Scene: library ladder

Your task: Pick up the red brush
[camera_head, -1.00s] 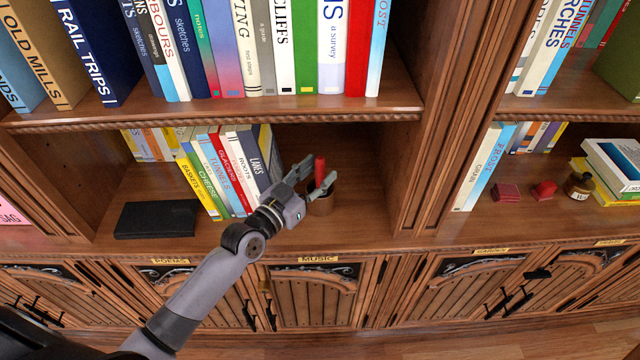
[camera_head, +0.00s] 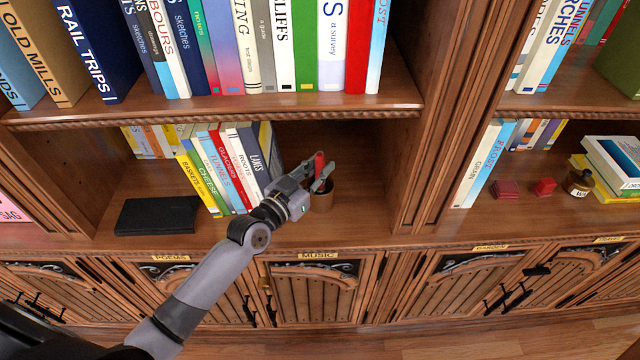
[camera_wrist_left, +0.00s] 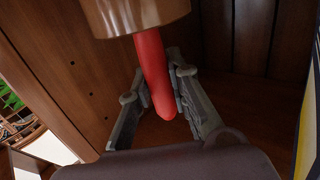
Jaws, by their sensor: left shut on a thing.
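The red brush (camera_head: 319,162) stands upright in a brown cup (camera_head: 322,200) on the lower shelf, to the right of the leaning books. My left gripper (camera_head: 321,176) is at the brush, above the cup rim, and is shut on it. In the left wrist view the red handle (camera_wrist_left: 154,75) passes between the two fingers (camera_wrist_left: 158,95), and its other end goes into the cup (camera_wrist_left: 135,15). The part of the brush inside the cup is hidden. My right gripper is not in view.
Leaning books (camera_head: 225,165) stand just left of my gripper. A black flat box (camera_head: 157,216) lies farther left. An upright divider (camera_head: 440,120) bounds the compartment on the right, and the upper shelf (camera_head: 210,112) is above. Shelf room right of the cup is free.

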